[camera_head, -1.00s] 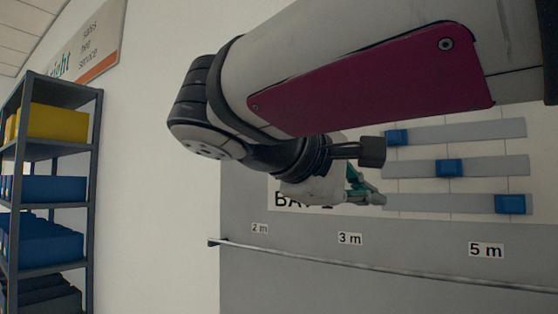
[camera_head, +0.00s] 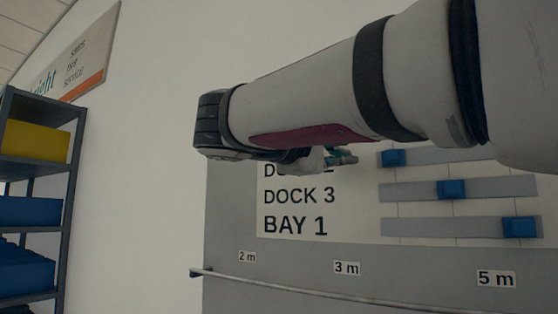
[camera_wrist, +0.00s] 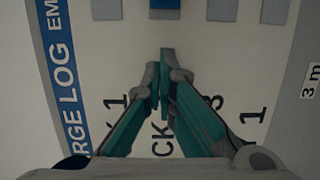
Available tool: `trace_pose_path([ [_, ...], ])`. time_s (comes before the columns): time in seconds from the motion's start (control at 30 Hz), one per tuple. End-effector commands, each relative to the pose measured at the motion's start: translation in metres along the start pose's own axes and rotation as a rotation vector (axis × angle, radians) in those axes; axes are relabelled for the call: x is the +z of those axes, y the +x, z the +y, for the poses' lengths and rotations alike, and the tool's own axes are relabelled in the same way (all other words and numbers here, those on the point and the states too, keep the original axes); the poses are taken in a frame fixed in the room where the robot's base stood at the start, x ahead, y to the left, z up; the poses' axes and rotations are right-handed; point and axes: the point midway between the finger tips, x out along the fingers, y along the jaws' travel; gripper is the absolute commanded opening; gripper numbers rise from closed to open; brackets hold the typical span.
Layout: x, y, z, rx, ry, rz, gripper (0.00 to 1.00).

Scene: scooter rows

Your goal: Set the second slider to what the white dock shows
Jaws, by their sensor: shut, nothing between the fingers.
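The slider board (camera_head: 285,245) is on the wall. In the head view the upper visible track (camera_head: 445,156) has its blue knob (camera_head: 393,158) near the left end, beside a partly hidden label. In the wrist view that knob (camera_wrist: 163,4) appears at the top edge, on the second track from the left. The DOCK 3 knob (camera_head: 452,189) is near mid-track; the BAY 1 knob (camera_head: 520,227) is far right. My gripper (camera_head: 345,155) is shut and empty, left of the upper knob and apart from it (camera_wrist: 160,63). No white dock is in view.
A shelf rack (camera_head: 62,190) with yellow and blue bins stands at the left. My arm hides the board's top. The wrist view shows a blue header strip (camera_wrist: 62,80).

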Motion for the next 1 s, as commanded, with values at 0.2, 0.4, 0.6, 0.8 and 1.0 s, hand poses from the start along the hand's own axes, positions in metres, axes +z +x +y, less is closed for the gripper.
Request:
trace_pose_path([
  [0.2, 0.029, 0.006, 0.001, 0.001, 0.001, -0.001, 0.0],
  [0.4, 0.039, 0.009, 0.0, 0.0, 0.0, 0.0, 0.0],
  [0.6, 0.039, 0.009, -0.001, -0.001, -0.001, 0.0, 0.0],
  [0.8, 0.043, 0.01, 0.0, 0.0, 0.0, -0.002, 0.0],
  [1.0, 0.075, 0.019, 0.0, 0.002, 0.003, -0.005, 0.0],
])
